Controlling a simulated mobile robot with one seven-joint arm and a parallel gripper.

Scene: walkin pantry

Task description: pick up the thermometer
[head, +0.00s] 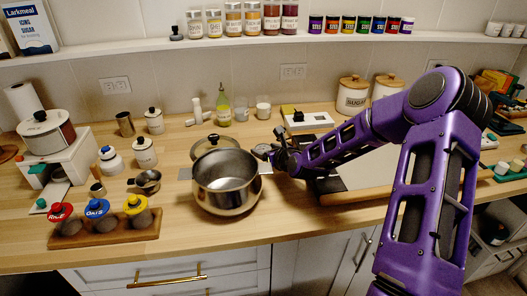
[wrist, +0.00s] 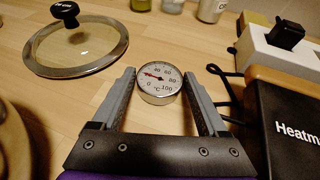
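The thermometer (wrist: 159,80) has a round white dial with a red needle, a metal rim and °C markings. In the wrist view it sits upright on the wooden counter, between the two grey fingers of my gripper (wrist: 160,84). The fingers are spread wide, one on each side of the dial near their tips. Whether they touch its rim is hard to tell. In the head view my gripper (head: 271,153) is low over the counter, just right of the steel pot, and the thermometer is too small there to make out clearly.
A steel pot (head: 226,183) stands left of my gripper. A glass lid (wrist: 76,45) lies beyond and left of the fingers. A dark box (wrist: 290,125) and a white device (wrist: 275,50) are close on the right. Bottles and jars stand behind.

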